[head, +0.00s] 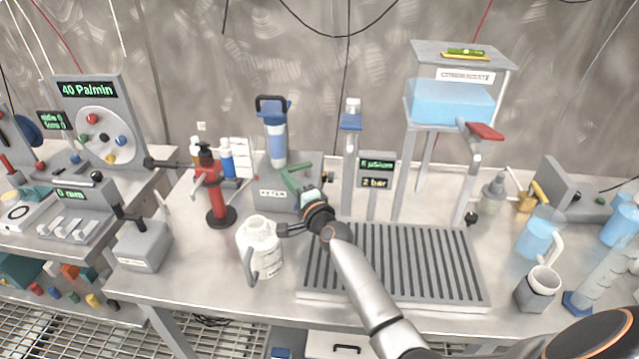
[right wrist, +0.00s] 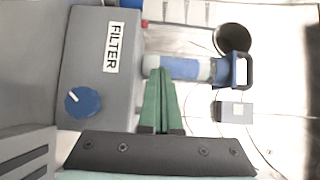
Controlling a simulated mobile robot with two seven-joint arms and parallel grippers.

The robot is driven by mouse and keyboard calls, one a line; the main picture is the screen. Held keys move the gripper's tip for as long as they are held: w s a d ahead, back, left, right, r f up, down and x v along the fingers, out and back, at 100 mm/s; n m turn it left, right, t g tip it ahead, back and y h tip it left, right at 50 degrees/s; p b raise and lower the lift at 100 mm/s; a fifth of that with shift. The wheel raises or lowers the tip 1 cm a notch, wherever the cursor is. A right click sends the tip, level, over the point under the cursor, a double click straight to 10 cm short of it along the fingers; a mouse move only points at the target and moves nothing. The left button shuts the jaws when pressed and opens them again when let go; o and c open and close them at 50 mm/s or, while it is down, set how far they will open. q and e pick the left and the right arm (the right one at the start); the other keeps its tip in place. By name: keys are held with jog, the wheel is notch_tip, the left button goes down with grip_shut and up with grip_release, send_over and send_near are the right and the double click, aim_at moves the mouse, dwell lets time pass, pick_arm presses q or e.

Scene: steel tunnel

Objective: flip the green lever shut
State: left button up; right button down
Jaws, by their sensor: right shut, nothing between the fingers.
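The grey filter box (head: 263,187) stands at the back middle of the bench, with a blue cartridge (head: 278,140) on it. A thin green bar, seemingly the green lever (head: 300,167), shows at the cartridge's foot, partly merged with my green fingers. My right gripper (head: 288,177) points left across the box, its fingers shut and empty. In the right wrist view the closed fingers (right wrist: 160,75) overlap the lower end of the cartridge; I cannot tell whether they touch the lever, which I cannot pick out there. My left gripper is not in view.
A white jug (head: 262,245) stands in front of the box and a red stand (head: 212,190) to its left. A blue-topped column (head: 351,150) and displays (head: 377,173) stand close on the right. A slatted drain tray (head: 400,262) lies under my forearm.

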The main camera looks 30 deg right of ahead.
jog(key=shift+w+a, duration=0.25)
jog(key=shift+w, duration=0.5)
dwell(0.3)
jog(key=s+p, duration=0.1)
jog(key=s, duration=1.1)
jog(key=shift+s, duration=0.25)
jog(key=shift+a, duration=0.1)
